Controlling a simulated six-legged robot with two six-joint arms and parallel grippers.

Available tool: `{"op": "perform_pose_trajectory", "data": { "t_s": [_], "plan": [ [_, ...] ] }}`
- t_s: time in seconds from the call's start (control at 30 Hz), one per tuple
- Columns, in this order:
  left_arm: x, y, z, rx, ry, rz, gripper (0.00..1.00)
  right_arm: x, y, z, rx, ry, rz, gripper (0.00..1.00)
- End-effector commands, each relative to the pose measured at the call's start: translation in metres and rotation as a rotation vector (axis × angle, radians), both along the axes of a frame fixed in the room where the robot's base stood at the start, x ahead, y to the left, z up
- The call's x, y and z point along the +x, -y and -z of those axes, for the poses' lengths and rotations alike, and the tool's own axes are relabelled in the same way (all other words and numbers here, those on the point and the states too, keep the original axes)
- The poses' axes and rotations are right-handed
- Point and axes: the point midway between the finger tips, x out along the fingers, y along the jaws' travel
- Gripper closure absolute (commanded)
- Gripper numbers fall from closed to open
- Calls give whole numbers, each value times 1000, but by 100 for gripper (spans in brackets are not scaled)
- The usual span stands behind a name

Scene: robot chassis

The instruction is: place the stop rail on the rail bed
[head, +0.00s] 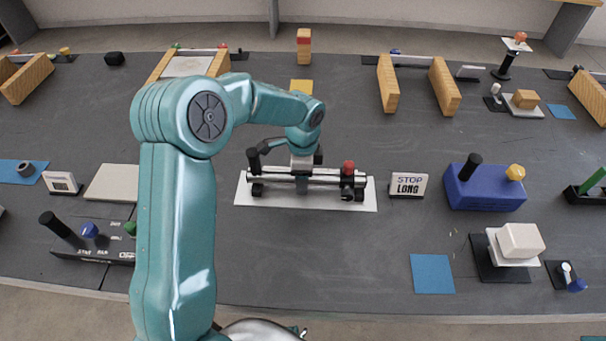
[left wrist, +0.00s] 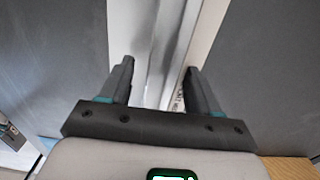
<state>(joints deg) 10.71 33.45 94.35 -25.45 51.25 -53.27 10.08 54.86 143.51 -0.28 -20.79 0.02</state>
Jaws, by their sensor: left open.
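A silver rail (head: 330,179), which looks like the stop rail, lies lengthwise above a white base plate (head: 262,202) with black supports, a black knob at its left and a red knob (head: 348,167) at its right. A sign reading "STOP LONG" (head: 409,185) stands just right of the plate. My left gripper (head: 302,184) points down over the middle of the rail. In the left wrist view, its two dark fingers (left wrist: 159,68) are apart, with the silver rail (left wrist: 158,40) running between them. The arm's wrist hides part of the rail. I cannot tell which part is the rail bed.
A blue block (head: 486,195) with black and yellow knobs stands to the right. A blue square (head: 432,274) lies in front of it. A black box with knobs (head: 95,248) is at the lower left. Wooden rails (head: 388,84) stand at the back.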

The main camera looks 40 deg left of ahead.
Motion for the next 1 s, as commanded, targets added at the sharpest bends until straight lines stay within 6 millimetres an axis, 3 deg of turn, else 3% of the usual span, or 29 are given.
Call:
{"op": "perform_pose_trajectory", "data": {
  "t_s": [0.13,0.4,0.6,1.0],
  "plan": [
    [1,0,-19,1,4,0,38,0,0,-3,0,0,0,48],
    [1,0,-82,1,5,-1,38,0,0,-6,0,0,0,48],
    [1,0,-114,1,3,1,38,0,0,-8,0,0,0,48],
    [0,0,-123,0,0,0,38,0,0,-9,0,0,0,48]
  ]
}}
